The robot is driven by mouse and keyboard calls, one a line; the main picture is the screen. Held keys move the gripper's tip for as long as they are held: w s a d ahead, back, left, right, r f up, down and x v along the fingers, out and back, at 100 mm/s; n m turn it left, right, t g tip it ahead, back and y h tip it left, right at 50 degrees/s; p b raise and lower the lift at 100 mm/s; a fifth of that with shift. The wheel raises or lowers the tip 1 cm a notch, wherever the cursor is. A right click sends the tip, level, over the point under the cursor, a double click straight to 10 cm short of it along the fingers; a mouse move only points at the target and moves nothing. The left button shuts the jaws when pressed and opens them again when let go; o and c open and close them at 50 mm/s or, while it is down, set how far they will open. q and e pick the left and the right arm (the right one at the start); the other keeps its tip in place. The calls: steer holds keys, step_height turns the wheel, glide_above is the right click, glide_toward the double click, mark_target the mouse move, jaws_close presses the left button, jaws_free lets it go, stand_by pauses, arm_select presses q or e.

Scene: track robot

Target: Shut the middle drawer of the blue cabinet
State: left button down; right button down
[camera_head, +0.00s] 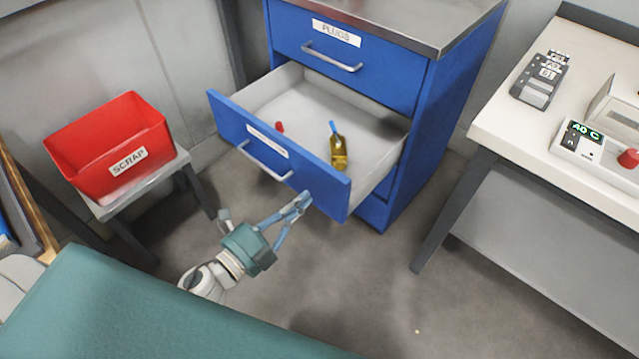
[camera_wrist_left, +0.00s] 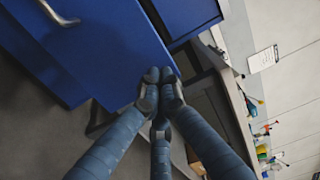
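The blue cabinet (camera_head: 440,120) stands at the top centre of the head view. Its middle drawer (camera_head: 240,133) is pulled well out, with a handle (camera_head: 264,161) and a white label on its blue front. Inside lie a yellow-brown item with a blue tip (camera_head: 339,151) and a small red item (camera_head: 280,127). My left gripper (camera_head: 302,201) is in front of the drawer front's lower right part. In the left wrist view its fingertips (camera_wrist_left: 160,82) are together, by the edge of a blue panel (camera_wrist_left: 100,50); contact is unclear. My right gripper is out of view.
The top drawer (camera_head: 345,58), labelled PLUGS, is shut. A red SCRAP bin (camera_head: 110,145) sits on a small stand at left. A white table (camera_head: 520,125) with devices stands at right. The floor (camera_head: 380,290) between is open.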

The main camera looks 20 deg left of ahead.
mark_target(328, 177)
arm_select(q)
steer(key=x, duration=0.6)
steer(key=shift+w, duration=0.1)
steer(key=shift+w+d, duration=0.1)
steer(key=shift+w, duration=0.05)
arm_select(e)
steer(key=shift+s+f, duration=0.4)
